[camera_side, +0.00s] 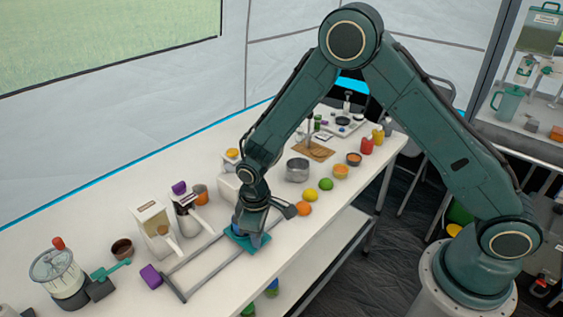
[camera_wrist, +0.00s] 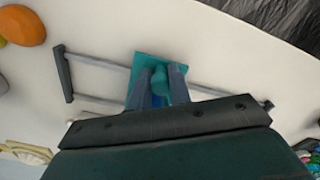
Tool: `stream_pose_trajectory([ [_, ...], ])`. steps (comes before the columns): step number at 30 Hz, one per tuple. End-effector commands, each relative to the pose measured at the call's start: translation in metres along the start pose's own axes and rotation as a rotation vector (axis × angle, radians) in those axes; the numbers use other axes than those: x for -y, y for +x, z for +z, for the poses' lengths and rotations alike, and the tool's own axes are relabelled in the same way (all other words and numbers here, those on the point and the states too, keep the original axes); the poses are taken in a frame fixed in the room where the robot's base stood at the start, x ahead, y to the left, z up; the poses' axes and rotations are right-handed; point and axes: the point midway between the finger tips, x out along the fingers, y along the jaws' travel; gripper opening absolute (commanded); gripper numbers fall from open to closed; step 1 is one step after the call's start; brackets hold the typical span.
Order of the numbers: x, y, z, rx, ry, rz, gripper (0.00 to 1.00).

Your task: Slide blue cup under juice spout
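A teal plate (camera_side: 246,243) lies across two grey rails (camera_side: 202,248) on the white table. It also shows in the wrist view (camera_wrist: 147,61). An upright teal-blue round piece (camera_wrist: 160,78) stands over the plate, between my fingers; I cannot tell whether it is the blue cup or a knob. My gripper (camera_wrist: 161,82) points down over the plate, one finger on each side of this piece, which is close to both fingers. Whether they press on it is not clear. In the side view my gripper (camera_side: 250,236) hides most of it. I cannot identify the juice spout with certainty.
A clear-bowled machine with a red knob (camera_side: 57,275) stands at the lower left. A purple block (camera_side: 150,276) sits by the rails' left end. A cream dispenser (camera_side: 154,228) stands behind the rails. An orange (camera_side: 303,208) and a steel pot (camera_side: 297,169) are to the right.

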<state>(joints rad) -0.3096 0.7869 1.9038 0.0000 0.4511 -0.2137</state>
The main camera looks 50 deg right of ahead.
Motion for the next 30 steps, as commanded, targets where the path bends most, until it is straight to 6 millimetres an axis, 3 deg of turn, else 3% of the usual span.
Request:
stream_pose_trajectory([
  [8,-0.003,0.0,0.002,0.0,0.0,0.0,0.07],
  [30,-0.039,-0.001,0.021,-0.002,0.002,0.001,0.07],
])
